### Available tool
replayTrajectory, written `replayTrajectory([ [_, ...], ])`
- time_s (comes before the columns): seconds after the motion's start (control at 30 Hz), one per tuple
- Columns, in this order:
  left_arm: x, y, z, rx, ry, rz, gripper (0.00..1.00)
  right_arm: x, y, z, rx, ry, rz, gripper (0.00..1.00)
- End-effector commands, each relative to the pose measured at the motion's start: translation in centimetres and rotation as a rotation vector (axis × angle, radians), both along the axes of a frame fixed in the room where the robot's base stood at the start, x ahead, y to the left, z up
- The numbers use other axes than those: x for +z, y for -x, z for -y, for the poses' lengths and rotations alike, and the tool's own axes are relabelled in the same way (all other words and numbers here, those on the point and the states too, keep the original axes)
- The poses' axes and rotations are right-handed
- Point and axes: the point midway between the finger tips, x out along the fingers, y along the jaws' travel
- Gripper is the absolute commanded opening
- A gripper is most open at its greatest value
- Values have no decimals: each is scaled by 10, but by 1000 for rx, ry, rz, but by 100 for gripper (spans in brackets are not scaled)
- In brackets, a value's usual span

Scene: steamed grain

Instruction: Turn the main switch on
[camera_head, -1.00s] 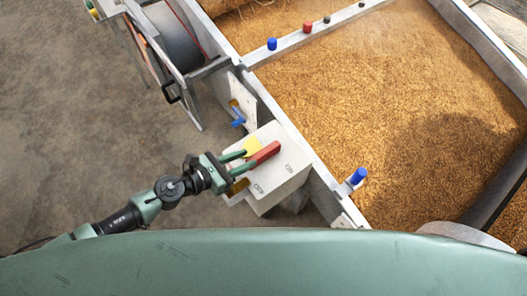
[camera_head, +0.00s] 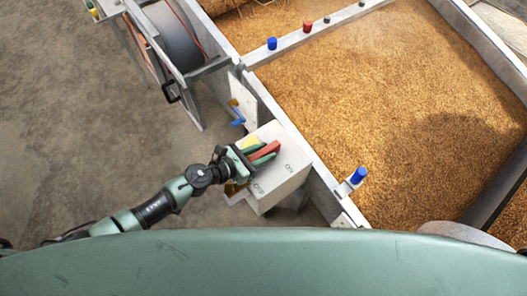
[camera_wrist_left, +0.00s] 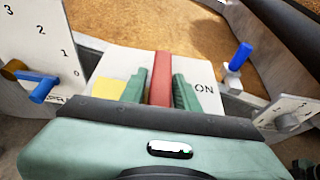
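The main switch is a white box (camera_head: 283,190) with a red lever (camera_head: 267,150) on its top, fixed to the side of the grain bin. The box top carries the labels ON and OFF and a yellow patch (camera_wrist_left: 107,90). My left gripper (camera_head: 264,153) is at the lever, its green fingers on either side of it. In the left wrist view the red lever (camera_wrist_left: 161,78) stands between the two fingers, with a narrow gap at the left one; contact on the right is unclear. My right gripper is not in view.
A plate with a blue pointer (camera_wrist_left: 42,89) and numbers is left of the switch in the wrist view. A blue knob (camera_head: 357,175) is on the bin rim to the right. Grain (camera_head: 385,110) fills the bin. Open floor (camera_head: 90,150) lies left.

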Motion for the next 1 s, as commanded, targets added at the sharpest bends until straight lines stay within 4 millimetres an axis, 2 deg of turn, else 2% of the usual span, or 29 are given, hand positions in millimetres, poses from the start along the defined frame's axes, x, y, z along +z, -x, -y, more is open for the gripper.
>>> replayTrajectory([
  [0.1, 0, 0, 0, 0, 0, 0, 31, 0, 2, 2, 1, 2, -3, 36],
  [0.13, 0, 0, 0, 0, 0, 0, 25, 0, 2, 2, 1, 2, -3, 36],
  [0.2, 0, 0, 0, 0, 0, 0, 6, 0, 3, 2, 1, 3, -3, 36],
  [0.23, 0, 0, 0, 0, 0, 0, 0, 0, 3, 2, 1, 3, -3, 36],
  [1.0, 0, 0, 0, 1, 1, -1, 0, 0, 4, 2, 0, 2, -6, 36],
])
